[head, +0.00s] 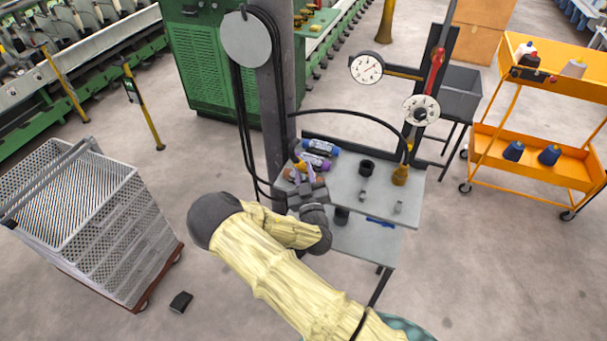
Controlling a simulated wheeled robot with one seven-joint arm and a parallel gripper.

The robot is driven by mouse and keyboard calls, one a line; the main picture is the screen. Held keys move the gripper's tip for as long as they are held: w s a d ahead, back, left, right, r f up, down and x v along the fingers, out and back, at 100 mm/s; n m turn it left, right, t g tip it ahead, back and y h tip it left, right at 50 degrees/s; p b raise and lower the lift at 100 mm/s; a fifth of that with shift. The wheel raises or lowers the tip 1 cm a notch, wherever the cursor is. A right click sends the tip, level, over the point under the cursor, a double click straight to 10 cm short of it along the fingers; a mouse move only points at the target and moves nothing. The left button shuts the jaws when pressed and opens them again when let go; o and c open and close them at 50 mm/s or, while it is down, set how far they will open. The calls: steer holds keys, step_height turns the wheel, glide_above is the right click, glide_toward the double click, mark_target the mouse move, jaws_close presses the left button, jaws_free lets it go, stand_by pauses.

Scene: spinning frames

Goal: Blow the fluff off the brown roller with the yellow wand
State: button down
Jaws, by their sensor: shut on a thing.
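My gripper (308,186) is over the left part of the small grey table, shut on what looks like the yellow wand (299,163). Only a small yellow-orange piece of it shows just beyond the fingers; the rest is hidden by my gripper. The brown roller (291,175) lies on the table right at the gripper, partly covered by it. I cannot tell whether the wand touches the roller, and any fluff is too small to make out. A purple roller (316,160) and a blue roller (325,147) lie just behind.
The grey table (375,205) also holds a black cup (367,167), small grey parts, a blue pen (380,222) and an amber brush-like thing (401,175). A dark post with cables stands behind left. A black hose arches over the table. Grey crates (110,235) stand left, an orange trolley right.

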steer(key=shift+w+a, duration=1.65)
steer(key=shift+a, duration=3)
steer(key=s+a+r+p, duration=0.2)
steer(key=s+r, duration=0.3)
steer(key=r, duration=0.3)
steer(key=shift+p, duration=0.9)
steer(key=shift+d+f, duration=0.1)
